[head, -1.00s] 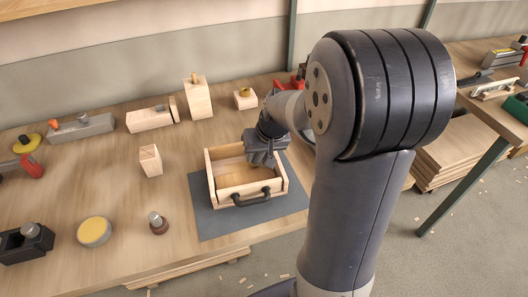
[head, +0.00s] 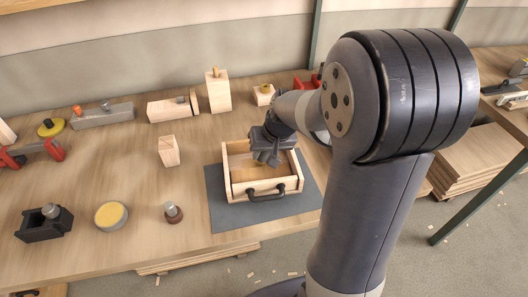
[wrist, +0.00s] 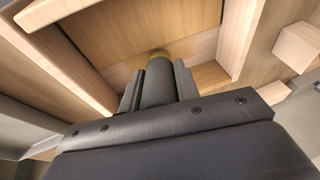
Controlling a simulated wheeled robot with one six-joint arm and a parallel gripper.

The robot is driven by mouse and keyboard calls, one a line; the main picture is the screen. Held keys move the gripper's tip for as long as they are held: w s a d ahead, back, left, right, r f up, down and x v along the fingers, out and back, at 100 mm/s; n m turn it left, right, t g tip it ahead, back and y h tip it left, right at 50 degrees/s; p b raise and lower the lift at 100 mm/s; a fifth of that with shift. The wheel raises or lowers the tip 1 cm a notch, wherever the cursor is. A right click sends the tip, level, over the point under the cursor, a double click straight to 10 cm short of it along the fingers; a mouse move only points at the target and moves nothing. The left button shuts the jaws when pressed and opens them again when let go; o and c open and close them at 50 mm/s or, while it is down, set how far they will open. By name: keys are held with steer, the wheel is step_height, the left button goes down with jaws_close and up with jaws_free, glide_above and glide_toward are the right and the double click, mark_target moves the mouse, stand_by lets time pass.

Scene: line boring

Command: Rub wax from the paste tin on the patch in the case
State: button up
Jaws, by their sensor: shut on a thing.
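The open wooden case (head: 262,188), with a dark front handle, sits on a grey mat. My gripper (head: 267,160) reaches down into it from the back, near its middle. In the wrist view my gripper (wrist: 157,88) is shut on a dark round-handled tool (wrist: 157,80). The tool's yellowish-brown end (wrist: 158,54) points at the case floor (wrist: 125,35); I cannot tell whether it touches. A straight seam and a slight tone change cross the floor; the patch's outline is not clear. The paste tin (head: 111,215), round with yellow content, stands open to the left on the bench.
A knob-handled piece with a brown base (head: 173,213) stands between tin and case. A dark block (head: 43,224) is at far left. A small wooden block (head: 169,151) stands left of the case. Planes and blocks line the back. The bench before the tin is clear.

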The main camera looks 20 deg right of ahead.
steer(key=shift+s+d+r+b, duration=0.15)
steer(key=shift+d+b, duration=0.3)
steer(key=shift+d, duration=1.95)
steer(key=shift+a, duration=1.3)
steer(key=shift+r+p, duration=0.55)
